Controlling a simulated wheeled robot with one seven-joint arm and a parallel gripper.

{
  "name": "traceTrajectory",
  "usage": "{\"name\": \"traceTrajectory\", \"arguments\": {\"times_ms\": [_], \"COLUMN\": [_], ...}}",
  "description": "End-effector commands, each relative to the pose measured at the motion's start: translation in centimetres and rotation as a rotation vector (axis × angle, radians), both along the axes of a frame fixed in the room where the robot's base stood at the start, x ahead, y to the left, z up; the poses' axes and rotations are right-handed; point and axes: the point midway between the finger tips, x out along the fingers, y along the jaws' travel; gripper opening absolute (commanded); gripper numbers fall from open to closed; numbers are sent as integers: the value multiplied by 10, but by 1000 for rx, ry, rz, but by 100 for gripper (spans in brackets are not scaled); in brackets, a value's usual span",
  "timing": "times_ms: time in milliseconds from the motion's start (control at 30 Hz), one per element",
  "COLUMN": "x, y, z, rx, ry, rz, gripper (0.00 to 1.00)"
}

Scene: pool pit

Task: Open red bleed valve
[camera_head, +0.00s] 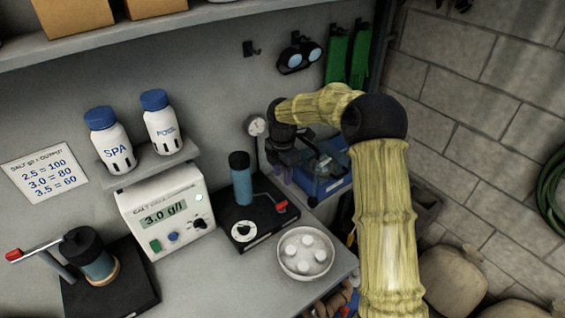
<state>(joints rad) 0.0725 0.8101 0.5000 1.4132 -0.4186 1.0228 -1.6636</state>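A small red handle (281,207), which looks like the red bleed valve, sits at the right edge of a black-based unit (262,226). A thin metal rod or pipe runs near it. The unit carries a blue cylinder with a black cap (240,179), a white dial (243,231) and a round gauge (257,126) on a stem. My gripper (284,173) is small and dark, behind and above the red handle, apart from it in the picture. Its fingertips are unclear against the dark background, so its opening cannot be read.
A white bowl of round tablets (305,254) stands in front right. A meter reading 3.0 g/l (166,216) stands left. Another unit (98,268) has a red-tipped lever (13,254). A blue bin (323,180) lies behind my gripper. Bare bench shows at front middle.

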Motion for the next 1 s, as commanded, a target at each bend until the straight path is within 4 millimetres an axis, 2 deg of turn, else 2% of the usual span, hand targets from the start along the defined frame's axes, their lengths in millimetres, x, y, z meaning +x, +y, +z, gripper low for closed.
{"name": "traceTrajectory", "arguments": {"times_ms": [100, 300, 833, 1000], "x": [1, 0, 0, -13], "y": [0, 0, 0, -3], "z": [23, 48, 52, 53], "rx": [0, 0, -1, -7], "ry": [-5, -1, -1, -11], "rz": [0, 0, -2, -97], "gripper": [36, 36, 36, 36]}}
